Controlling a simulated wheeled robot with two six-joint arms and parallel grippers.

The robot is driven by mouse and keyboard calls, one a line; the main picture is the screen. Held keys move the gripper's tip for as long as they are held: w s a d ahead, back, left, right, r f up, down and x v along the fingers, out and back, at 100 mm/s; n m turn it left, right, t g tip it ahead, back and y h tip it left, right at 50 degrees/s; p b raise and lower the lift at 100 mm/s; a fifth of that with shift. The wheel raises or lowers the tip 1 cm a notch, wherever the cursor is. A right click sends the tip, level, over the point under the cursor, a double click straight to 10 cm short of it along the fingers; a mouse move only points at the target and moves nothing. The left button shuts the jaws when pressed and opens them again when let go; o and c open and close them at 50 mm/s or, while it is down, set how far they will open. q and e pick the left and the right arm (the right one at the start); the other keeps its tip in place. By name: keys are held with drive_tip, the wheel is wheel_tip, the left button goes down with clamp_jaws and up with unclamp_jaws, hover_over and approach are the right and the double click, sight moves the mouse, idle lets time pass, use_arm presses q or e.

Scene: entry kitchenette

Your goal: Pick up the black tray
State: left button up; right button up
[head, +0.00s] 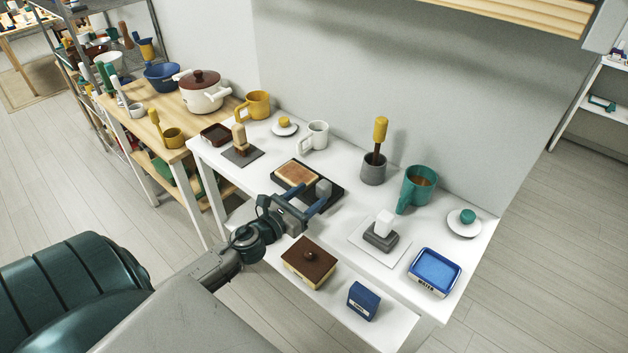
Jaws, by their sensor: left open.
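The black tray (337,192) lies on the white table near its front edge, in the middle of the head view. A tan and brown block (297,173) sits on its left part, and a small grey block (323,187) stands towards its right. My left gripper (322,200) is open at the tray's front right side, its fingers pointing towards it and overlapping it in the picture. The fingers hide part of the tray's front edge, and I cannot tell whether they touch it. My right gripper is not in view.
On the table right of the tray are a grey cup (373,170) with a yellow-handled tool, a teal mug (419,187), a white mat (362,236) and a blue dish (434,271). A white mug (316,136) stands behind. A lower shelf holds a brown-lidded box (309,262).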

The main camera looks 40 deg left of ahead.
sight(319, 188)
use_arm(q)
drive_tip(key=shift+w+d+p, duration=0.15)
drive_tip(key=shift+w+p, duration=0.3)
drive_tip(key=shift+w, duration=0.35)
drive_tip(key=shift+w+r, duration=0.15)
drive_tip(key=shift+w, duration=0.05)
drive_tip(key=w+p, duration=0.1)
drive_tip(key=w, duration=0.1)
drive_tip(key=w+d+p, duration=0.1)
drive_tip(key=w+p, duration=0.1)
drive_tip(key=shift+r, duration=0.2)
drive_tip(key=shift+w+f+p, duration=0.15)
drive_tip(key=shift+w+p, duration=0.2)
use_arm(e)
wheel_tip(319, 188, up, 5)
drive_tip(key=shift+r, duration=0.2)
use_arm(q)
drive_tip(key=c, duration=1)
clamp_jaws()
drive_tip(key=shift+r, duration=0.2)
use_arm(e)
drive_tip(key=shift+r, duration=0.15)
